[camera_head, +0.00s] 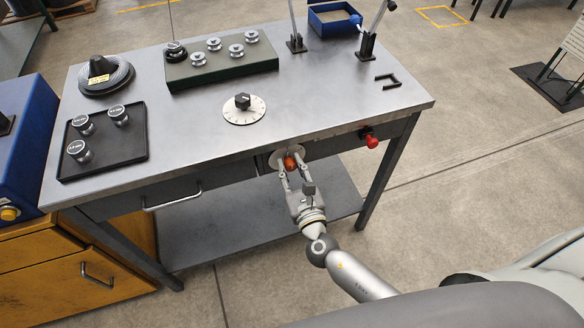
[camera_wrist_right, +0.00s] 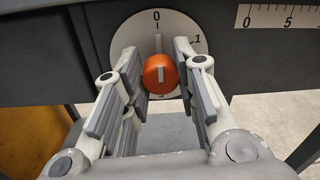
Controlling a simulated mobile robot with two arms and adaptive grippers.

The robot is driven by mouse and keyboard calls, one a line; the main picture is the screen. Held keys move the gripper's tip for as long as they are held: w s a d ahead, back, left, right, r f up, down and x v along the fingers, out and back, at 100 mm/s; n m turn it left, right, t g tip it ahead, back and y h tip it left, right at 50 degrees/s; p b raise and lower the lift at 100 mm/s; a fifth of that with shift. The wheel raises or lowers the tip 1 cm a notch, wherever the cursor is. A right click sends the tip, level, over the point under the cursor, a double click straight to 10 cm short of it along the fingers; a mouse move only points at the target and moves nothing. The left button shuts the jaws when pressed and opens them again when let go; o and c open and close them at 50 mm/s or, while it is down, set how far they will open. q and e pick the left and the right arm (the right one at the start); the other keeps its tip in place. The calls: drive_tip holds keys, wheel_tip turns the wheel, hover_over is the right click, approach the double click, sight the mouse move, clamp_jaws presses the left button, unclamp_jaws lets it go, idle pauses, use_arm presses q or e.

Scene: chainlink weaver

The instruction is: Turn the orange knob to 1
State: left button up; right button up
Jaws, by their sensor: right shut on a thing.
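The orange knob (camera_head: 291,163) sits on a round pale dial on the front face of the workbench. In the right wrist view the knob (camera_wrist_right: 160,75) has a white line that stands about upright, towards the 0 at the top of the dial (camera_wrist_right: 134,32). The 1 is at the dial's upper right. My right gripper (camera_head: 290,170) is shut on the knob, one finger on its left and one on its right. The fingers hide parts of the dial's sides. My left gripper is not in view.
A red knob (camera_head: 371,141) sticks out of the bench front to the right. A drawer handle (camera_head: 171,200) is to the left. On the bench top (camera_head: 190,125) are a black-knobbed dial (camera_head: 244,108), a dark tray (camera_head: 131,150) and a green block (camera_head: 222,70) with several metal pieces.

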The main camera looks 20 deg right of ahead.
drive_tip(key=shift+m, duration=0.3)
drive_tip(key=shift+f+m+b, duration=0.1)
drive_tip(key=shift+m+b, duration=0.6)
drive_tip(key=shift+m, duration=0.1)
drive_tip(key=m+b, duration=0.2)
drive_tip(key=m, duration=0.1)
drive_tip(key=shift+m, duration=0.3)
drive_tip(key=m+b, duration=0.1)
drive_tip(key=m, duration=0.2)
drive_tip(key=shift+d+m+b, duration=0.1)
drive_tip(key=shift+m+b, duration=0.65)
drive_tip(key=shift+m, duration=0.65)
drive_tip(key=o, duration=1.1)
drive_tip(key=shift+c, duration=0.2)
